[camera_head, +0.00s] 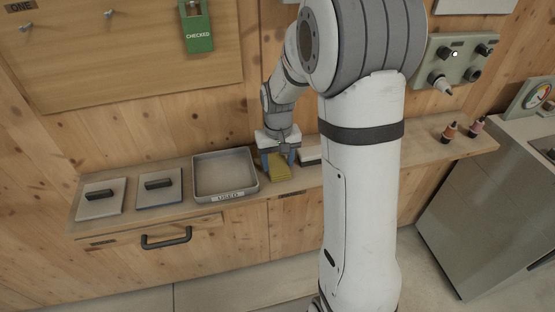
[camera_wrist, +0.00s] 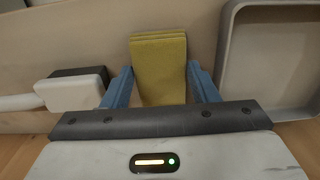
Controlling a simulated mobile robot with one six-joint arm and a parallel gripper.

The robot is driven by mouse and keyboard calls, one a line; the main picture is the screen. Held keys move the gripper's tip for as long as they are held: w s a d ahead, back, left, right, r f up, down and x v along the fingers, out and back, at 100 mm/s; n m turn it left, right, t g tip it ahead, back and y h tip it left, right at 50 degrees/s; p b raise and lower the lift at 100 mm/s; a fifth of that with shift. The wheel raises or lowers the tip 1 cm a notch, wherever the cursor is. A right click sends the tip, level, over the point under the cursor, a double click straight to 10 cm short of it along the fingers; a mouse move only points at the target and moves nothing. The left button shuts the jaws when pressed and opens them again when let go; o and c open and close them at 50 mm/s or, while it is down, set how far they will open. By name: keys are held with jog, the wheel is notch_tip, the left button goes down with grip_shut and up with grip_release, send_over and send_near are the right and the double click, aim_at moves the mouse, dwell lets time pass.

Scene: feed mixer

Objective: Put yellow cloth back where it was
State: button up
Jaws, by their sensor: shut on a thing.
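The yellow cloth (camera_head: 279,168) is a folded, flat stack at the shelf, just right of the grey tray in the head view. It also shows in the wrist view (camera_wrist: 160,68), upright between two blue fingers. My gripper (camera_head: 277,160) points down at the shelf and is shut on the cloth. In the wrist view my gripper (camera_wrist: 161,85) has a finger on each side of the cloth. Whether the cloth touches the shelf cannot be told.
A grey tray (camera_head: 225,196) labelled USED stands left of the cloth. Two lidded plates with black handles (camera_head: 101,198) (camera_head: 160,188) lie farther left. A white and black brush-like object (camera_head: 310,156) lies close on the right. Two small bottles (camera_head: 450,131) (camera_head: 476,125) stand at the shelf's right end.

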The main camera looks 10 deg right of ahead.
aim_at(278, 165)
jog(key=o, duration=0.9)
jog(key=shift+f, duration=0.1)
notch_tip(278, 165, up, 11)
jog(key=shift+s+r+t, duration=0.4)
jog(key=shift+s+t, duration=0.1)
jog(key=shift+s, duration=2.9)
jog(key=shift+s+r+t, duration=0.35)
jog(key=shift+s+t, duration=0.15)
jog(key=shift+s, duration=2.85)
jog(key=shift+s+r+t, duration=0.4)
jog(key=shift+s+t, duration=0.1)
jog(key=shift+s, duration=2.9)
